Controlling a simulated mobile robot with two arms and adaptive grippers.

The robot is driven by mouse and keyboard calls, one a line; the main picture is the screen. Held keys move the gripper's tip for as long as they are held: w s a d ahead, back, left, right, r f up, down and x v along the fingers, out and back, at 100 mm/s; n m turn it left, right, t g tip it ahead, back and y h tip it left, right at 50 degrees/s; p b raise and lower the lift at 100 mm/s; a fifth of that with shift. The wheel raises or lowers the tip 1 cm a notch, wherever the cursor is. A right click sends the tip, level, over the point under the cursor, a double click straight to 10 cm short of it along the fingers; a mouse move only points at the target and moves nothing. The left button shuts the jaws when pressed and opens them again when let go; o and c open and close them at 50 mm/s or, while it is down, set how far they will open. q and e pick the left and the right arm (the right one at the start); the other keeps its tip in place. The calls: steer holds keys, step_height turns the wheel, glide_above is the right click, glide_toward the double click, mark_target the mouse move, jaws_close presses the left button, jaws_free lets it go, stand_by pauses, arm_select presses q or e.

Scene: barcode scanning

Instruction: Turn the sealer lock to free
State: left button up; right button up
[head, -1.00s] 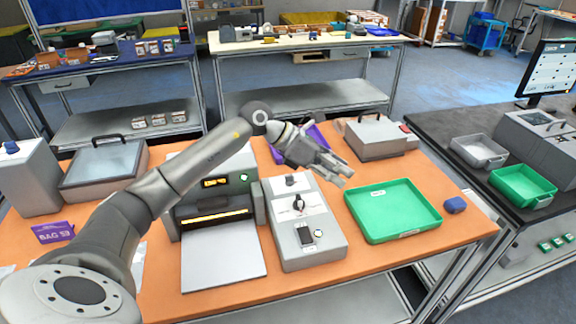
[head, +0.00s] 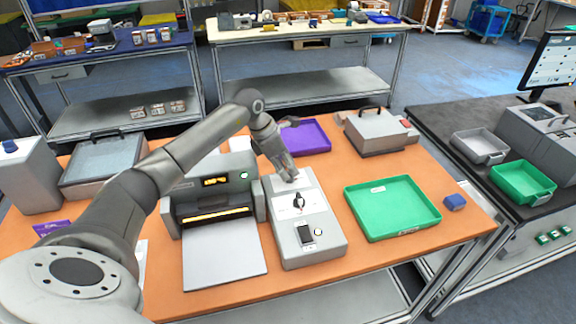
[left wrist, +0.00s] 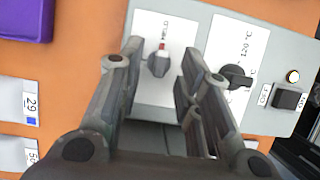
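The sealer's grey control box (head: 312,252) stands on the orange table beside the sealer (head: 190,180). In the left wrist view the small grey lock knob (left wrist: 158,64) sits on a white plate, its red mark toward the word HELD. My left gripper (head: 289,177) is low over the far end of the box and hides this knob in the head view. In the left wrist view my left gripper (left wrist: 158,52) is open, one finger on each side of the knob; I cannot tell whether they touch it. My right gripper is not in view.
A black dial (left wrist: 236,76) marked 120 °C and a dark switch (left wrist: 287,97) by a lit button share the box. A green tray (head: 392,236) stands right of it, a purple tray (head: 306,137) behind. White tagged packets (left wrist: 18,100) lie nearby.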

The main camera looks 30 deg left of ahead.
arm_select(q)
steer(key=shift+x, duration=0.85)
steer(key=shift+c, duration=0.5)
jaws_close()
